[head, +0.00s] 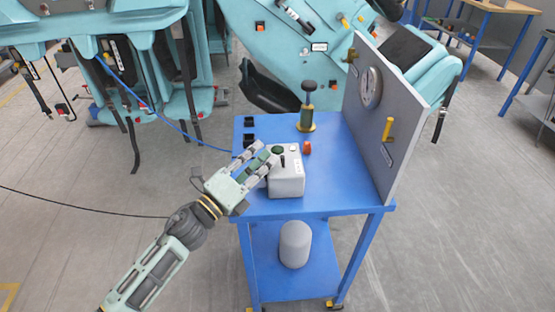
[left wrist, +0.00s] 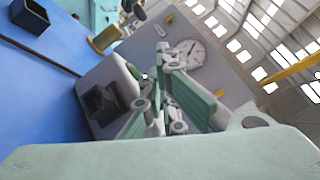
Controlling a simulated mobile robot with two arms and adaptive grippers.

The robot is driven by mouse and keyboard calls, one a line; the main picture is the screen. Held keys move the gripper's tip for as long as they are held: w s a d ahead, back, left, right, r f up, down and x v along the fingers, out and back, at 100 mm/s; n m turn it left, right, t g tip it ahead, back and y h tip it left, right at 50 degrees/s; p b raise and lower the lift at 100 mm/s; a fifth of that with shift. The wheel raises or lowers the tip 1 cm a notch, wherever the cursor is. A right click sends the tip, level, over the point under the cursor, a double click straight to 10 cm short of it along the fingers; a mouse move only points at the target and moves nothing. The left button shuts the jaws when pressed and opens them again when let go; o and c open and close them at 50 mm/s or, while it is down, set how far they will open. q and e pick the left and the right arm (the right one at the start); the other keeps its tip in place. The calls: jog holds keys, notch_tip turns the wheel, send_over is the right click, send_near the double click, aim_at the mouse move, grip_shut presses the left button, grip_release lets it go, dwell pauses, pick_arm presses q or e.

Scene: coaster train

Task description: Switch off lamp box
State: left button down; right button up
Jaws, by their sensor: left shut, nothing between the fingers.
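The lamp box (head: 287,183) is a small light-grey box on the blue cart. Its top carries a dark green round part (head: 277,149) and a small dark lever-like part (head: 283,160). My left gripper (head: 267,153) comes in from the left, shut and empty, with its fingertips at the box's top left edge. I cannot tell whether they touch it. In the left wrist view the box (left wrist: 98,76) shows behind the fingers, with a dark square on one side. The fingers (left wrist: 165,70) hide part of its top. My right gripper is not in view.
An upright grey panel (head: 407,108) with a gauge (head: 371,88) and yellow handle (head: 388,129) bounds the right side.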

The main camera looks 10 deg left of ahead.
pick_arm(q)
jog(key=shift+w+d+r, duration=0.1)
jog(key=shift+d, duration=0.2)
jog(key=shift+a, duration=0.1)
dwell(0.4)
jog(key=shift+s+a+f+b, duration=0.15)
jog(key=shift+a+f+b, duration=0.1)
jog(key=shift+a, duration=0.3)
jog(key=shift+s+a+f+b, duration=0.15)
jog(key=shift+a+f+b, duration=0.05)
jog(key=shift+a, duration=0.35)
jog(key=shift+s+a+f+b, duration=0.15)
jog(key=shift+a+f+b, duration=0.25)
jog(key=shift+a, duration=0.35)
jog(key=shift+s+a+f+b, duration=0.2)
jog(key=shift+a+b, duration=0.25)
jog(key=shift+a, duration=0.3)
jog(key=shift+s+a+f+b, duration=0.1)
jog(key=shift+a+f+b, duration=0.3)
jog(key=shift+a, duration=0.35)
jog(key=shift+r, duration=0.1)
